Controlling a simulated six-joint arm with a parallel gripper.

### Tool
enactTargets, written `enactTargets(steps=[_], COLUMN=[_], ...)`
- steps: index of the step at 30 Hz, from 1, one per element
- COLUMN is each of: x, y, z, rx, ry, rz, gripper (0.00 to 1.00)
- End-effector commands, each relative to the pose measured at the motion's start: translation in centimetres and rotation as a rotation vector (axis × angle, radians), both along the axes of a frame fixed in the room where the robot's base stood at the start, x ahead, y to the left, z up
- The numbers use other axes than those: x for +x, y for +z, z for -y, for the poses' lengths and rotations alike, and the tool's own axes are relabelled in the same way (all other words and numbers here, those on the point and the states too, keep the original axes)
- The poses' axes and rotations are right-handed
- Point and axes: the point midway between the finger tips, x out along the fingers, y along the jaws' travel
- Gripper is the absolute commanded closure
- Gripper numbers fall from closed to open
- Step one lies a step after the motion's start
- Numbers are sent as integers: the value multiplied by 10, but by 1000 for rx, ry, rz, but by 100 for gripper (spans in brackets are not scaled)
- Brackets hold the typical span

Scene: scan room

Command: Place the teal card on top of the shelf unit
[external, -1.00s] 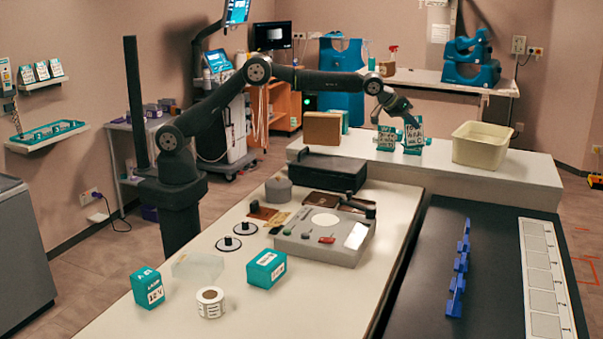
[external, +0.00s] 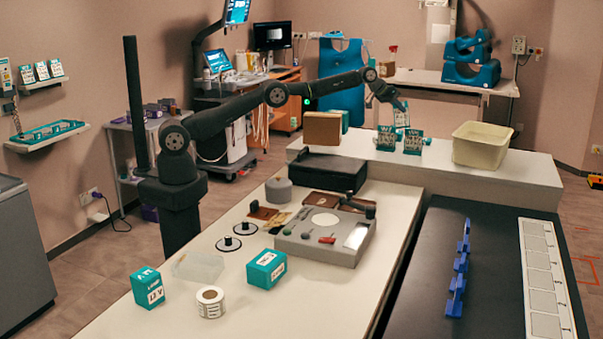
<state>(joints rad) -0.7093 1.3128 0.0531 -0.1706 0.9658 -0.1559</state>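My gripper (external: 400,106) is at the end of the outstretched arm, above the raised white surface at the back. It appears shut on a teal card (external: 402,117), which hangs below the fingers, small and partly hidden. Two teal-and-white cards or card holders, one at the left (external: 386,138) and one at the right (external: 413,142), stand upright below it. I cannot tell for certain which piece is the shelf unit; a wheeled shelf (external: 122,157) with purple boxes stands at the left wall.
A cream tub (external: 481,146) stands right of the cards, and a brown box (external: 322,129) stands to their left. A black case (external: 328,172) and a grey device (external: 325,250) are on the front table. The raised surface (external: 520,176) is bare in front of the tub.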

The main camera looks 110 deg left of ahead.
Motion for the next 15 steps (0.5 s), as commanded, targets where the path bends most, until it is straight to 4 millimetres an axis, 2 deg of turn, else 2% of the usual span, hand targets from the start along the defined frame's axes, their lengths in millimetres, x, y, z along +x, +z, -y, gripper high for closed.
enactTargets(steps=[9, 15], x=[0, 0], y=[-40, -58], z=[0, 0], rx=[-4, -2], ry=[-1, -1], rz=[-2, -2], gripper=[100, 100])
